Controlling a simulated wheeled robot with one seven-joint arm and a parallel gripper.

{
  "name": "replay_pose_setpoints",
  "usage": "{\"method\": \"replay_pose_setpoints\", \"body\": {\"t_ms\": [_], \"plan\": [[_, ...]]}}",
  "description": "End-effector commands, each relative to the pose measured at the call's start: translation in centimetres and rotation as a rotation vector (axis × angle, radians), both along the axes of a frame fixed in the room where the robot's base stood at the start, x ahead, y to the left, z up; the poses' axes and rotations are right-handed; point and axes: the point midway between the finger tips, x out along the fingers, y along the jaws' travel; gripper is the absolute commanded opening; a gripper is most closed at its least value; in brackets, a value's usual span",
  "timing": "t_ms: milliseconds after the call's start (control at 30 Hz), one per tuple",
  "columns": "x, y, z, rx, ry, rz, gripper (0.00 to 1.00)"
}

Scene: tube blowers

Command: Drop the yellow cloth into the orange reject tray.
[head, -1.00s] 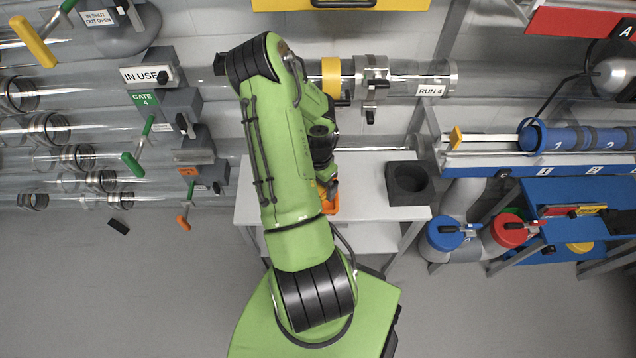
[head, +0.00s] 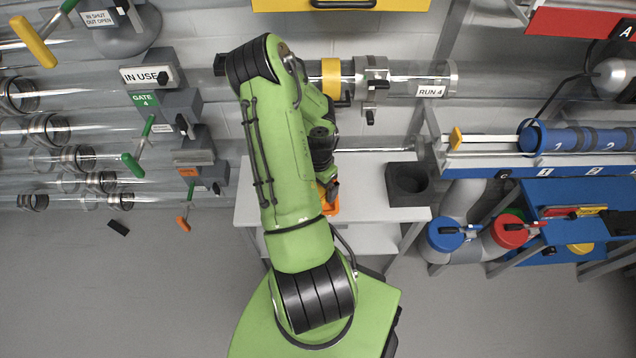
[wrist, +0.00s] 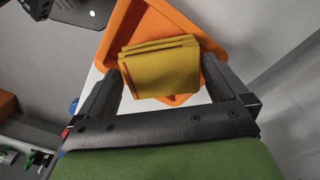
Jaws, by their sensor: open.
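The yellow cloth (wrist: 160,72), a folded stack of layers, shows in the wrist view between the two fingers of my gripper (wrist: 162,70). My gripper is open, with one finger on each side of the cloth. The orange reject tray (wrist: 124,22) lies behind and below the cloth, its rim tilted in the picture. I cannot tell whether the cloth rests on the tray floor or is still a little above it. In the head view only a small part of the orange tray (head: 331,207) shows beside my arm; the cloth is hidden there.
A white table (head: 362,190) stands under my gripper, with a dark block with a round hole (head: 408,183) on its right. Clear tubes and gate handles (head: 134,160) are on the left. A blue rack (head: 560,170) is on the right.

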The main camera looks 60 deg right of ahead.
Motion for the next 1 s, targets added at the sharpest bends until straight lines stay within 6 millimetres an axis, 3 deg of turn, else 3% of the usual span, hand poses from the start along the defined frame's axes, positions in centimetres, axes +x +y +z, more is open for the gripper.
{"method": "replay_pose_setpoints", "body": {"t_ms": [33,200,400,533,767,867,967,1000], "plan": [[0.1,-0.1,1.9,-0.005,-0.004,0.000,1.00],[0.2,-0.1,6.8,-0.005,-0.006,0.001,1.00],[0.1,0.0,11.2,-0.003,-0.003,0.001,1.00],[0.1,0.0,12.2,-0.001,-0.002,0.000,1.00],[0.2,0.1,12.4,0.000,-0.004,0.007,1.00],[2.4,1.3,14.4,-0.011,-0.039,0.092,1.00],[6.5,4.8,18.7,-0.030,-0.112,0.302,1.00],[8.0,6.9,20.8,-0.040,-0.142,0.409,1.00]]}}
